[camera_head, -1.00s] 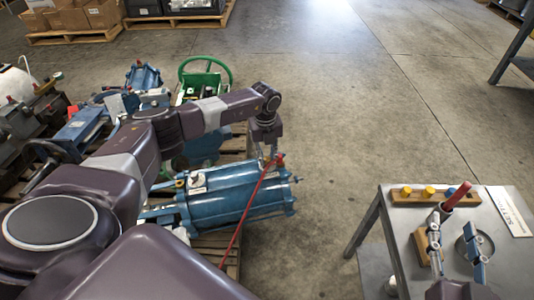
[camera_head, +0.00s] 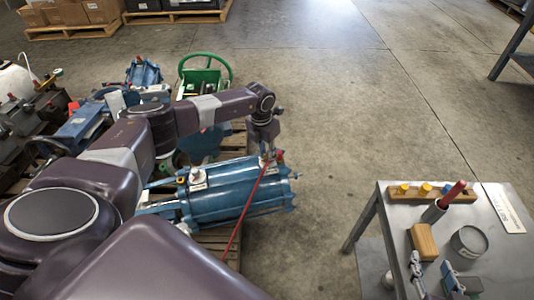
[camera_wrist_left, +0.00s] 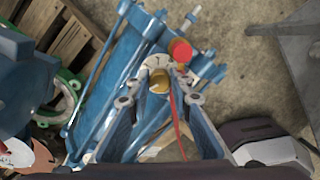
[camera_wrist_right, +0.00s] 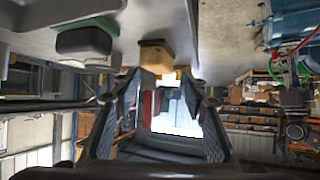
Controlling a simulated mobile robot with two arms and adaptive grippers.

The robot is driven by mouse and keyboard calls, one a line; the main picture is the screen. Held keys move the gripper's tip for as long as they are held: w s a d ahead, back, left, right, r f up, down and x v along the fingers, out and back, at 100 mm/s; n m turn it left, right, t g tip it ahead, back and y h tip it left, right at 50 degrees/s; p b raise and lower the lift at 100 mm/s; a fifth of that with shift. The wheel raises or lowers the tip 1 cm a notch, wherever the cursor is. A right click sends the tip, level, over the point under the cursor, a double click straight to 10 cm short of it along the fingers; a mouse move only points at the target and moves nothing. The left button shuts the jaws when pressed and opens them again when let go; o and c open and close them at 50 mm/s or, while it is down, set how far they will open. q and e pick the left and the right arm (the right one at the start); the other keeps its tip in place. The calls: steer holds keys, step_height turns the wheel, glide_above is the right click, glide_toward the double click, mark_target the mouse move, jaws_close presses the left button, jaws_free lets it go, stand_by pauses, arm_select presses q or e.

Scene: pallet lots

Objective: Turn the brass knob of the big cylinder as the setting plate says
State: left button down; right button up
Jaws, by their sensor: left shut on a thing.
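The big blue cylinder (camera_head: 235,195) lies on a pallet in the middle of the head view. In the left wrist view its brass knob (camera_wrist_left: 159,80) sits in front of a white dial (camera_wrist_left: 157,62) with dark marks too small to read. My left gripper (camera_head: 268,157) is shut on the brass knob, one finger on each side. The white setting plate (camera_head: 511,216) lies on the metal table at the right; its text is not readable. My right gripper (camera_head: 437,275) is open and empty at the table's near side.
A red cap (camera_wrist_left: 180,51) with a red hose stands close beside the knob. The metal table (camera_head: 493,250) holds a wooden block (camera_head: 423,241), a grey round tin (camera_head: 469,241), a red-handled tool (camera_head: 444,203) and a wooden rack with coloured pegs. Other machines crowd the left. Floor between cylinder and table is clear.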

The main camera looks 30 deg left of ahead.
arm_select(q)
steer(key=m, duration=0.2)
steer(key=shift+m, duration=0.4)
arm_select(e)
steer(key=shift+w+a+r+t, duration=0.25)
steer(key=shift+w+r+t, duration=0.15)
steer(key=shift+r, duration=0.15)
arm_select(q)
steer(key=shift+m, duration=0.6)
arm_select(e)
steer(key=shift+w+a+r+t+y, duration=0.25)
steer(key=shift+w+r, duration=0.25)
steer(key=shift+r, duration=0.3)
arm_select(q)
steer(key=c, duration=1.8)
jaws_free()
steer(key=shift+c, duration=0.2)
arm_select(e)
steer(key=shift+d+f, duration=0.1)
arm_select(q)
steer(key=shift+o, duration=0.5)
arm_select(e)
steer(key=shift+s+f, duration=0.15)
